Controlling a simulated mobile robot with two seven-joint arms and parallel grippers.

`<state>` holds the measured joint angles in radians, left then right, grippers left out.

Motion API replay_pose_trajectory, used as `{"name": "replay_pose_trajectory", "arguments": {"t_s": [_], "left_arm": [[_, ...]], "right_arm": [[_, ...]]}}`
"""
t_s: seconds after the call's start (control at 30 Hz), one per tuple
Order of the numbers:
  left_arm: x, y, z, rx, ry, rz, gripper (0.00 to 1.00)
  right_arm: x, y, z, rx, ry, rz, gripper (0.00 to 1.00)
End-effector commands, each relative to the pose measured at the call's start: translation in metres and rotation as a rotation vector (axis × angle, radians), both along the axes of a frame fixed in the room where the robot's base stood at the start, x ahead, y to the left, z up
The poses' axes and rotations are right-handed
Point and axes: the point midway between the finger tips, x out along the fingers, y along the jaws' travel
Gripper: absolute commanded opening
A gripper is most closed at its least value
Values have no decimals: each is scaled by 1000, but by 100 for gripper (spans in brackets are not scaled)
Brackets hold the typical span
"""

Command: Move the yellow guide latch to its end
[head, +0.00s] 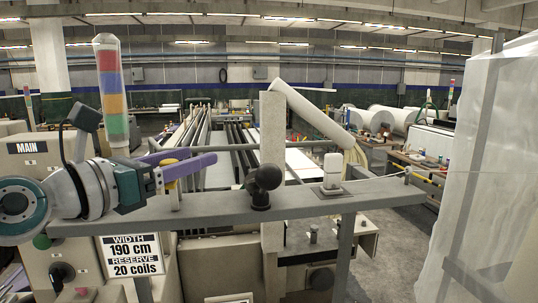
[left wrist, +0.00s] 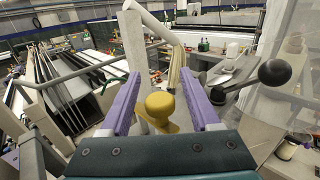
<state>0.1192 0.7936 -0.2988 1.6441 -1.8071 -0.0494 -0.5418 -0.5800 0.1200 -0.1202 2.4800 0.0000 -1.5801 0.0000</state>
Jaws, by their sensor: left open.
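The yellow guide latch (left wrist: 160,104) has a rounded knob on top and a flat base. In the left wrist view it stands between the two purple fingers of my left gripper (left wrist: 159,80), with a gap on each side. In the head view my left gripper (head: 202,158) reaches in from the left over the grey rail, its fingers apart. There the yellow guide latch (head: 171,184) is partly hidden behind the near finger. My right gripper is not in view.
A grey rail (head: 300,203) runs across the front, carrying a black ball knob (head: 264,178) and a white block (head: 333,172) right of the gripper. A pale upright post (head: 272,130) stands behind it. A signal tower (head: 110,85) rises at left. A translucent sheet (head: 480,170) hangs at right.

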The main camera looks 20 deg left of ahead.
Motion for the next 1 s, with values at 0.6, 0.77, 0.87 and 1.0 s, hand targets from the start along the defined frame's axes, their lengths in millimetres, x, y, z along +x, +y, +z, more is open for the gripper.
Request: {"name": "replay_pose_trajectory", "arguments": {"t_s": [0.6, 0.77, 0.87, 1.0], "left_arm": [[0, 0, 0, 0, -1, 0, 0], [0, 0, 0, 0, -1, 0, 0], [0, 0, 1, -1, -1, 1, 0], [0, 0, 2, -5, -2, 12, 0]], "right_arm": [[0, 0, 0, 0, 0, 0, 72], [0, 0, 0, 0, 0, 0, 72], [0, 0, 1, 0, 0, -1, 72], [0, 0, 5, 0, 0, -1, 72]]}}
